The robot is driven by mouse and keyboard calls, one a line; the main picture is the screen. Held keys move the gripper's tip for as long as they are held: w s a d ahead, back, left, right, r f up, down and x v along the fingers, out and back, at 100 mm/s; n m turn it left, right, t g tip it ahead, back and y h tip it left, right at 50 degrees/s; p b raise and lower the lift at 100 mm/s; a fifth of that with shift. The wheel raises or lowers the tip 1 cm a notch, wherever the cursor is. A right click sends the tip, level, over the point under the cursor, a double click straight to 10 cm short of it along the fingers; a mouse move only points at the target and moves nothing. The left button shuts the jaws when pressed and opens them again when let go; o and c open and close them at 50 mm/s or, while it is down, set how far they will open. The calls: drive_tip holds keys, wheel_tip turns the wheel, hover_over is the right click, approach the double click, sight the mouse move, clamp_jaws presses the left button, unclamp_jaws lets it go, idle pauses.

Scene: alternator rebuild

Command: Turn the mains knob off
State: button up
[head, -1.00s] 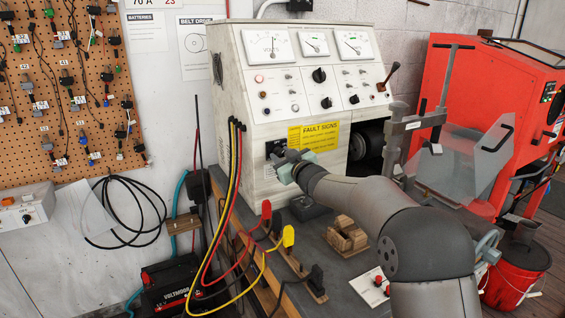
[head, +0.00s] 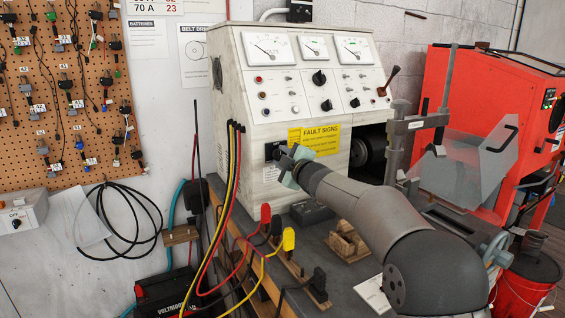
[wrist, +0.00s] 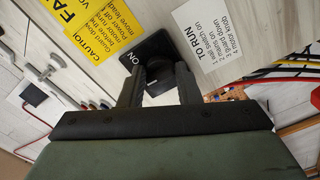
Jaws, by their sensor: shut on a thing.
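The mains knob (wrist: 160,80) is black and sits on a black plate (wrist: 152,45) marked ON, low on the front of the test bench cabinet (head: 257,185). In the wrist view the fingers of my gripper (wrist: 159,84) are on both sides of the knob and shut on it. In the head view my gripper (head: 285,163) is at the cabinet front, against the dark plate (head: 271,150); the knob itself is hidden behind it there. The knob's pointer direction cannot be made out.
A yellow fault signs label (head: 314,138) is right of my gripper. Yellow and red cables (head: 232,190) hang at the left. A wooden block (head: 347,242) and clamp stands sit on the bench below my arm. A vise-like stand (head: 403,150) is to the right.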

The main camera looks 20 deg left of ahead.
drive_tip(key=shift+n, duration=0.3)
drive_tip(key=o, duration=0.9)
drive_tip(key=shift+o, duration=0.2)
drive_tip(key=b+v, duration=0.2)
drive_tip(key=v, duration=1.5)
drive_tip(key=shift+s+d, duration=0.15)
drive_tip(key=shift+s, duration=0.05)
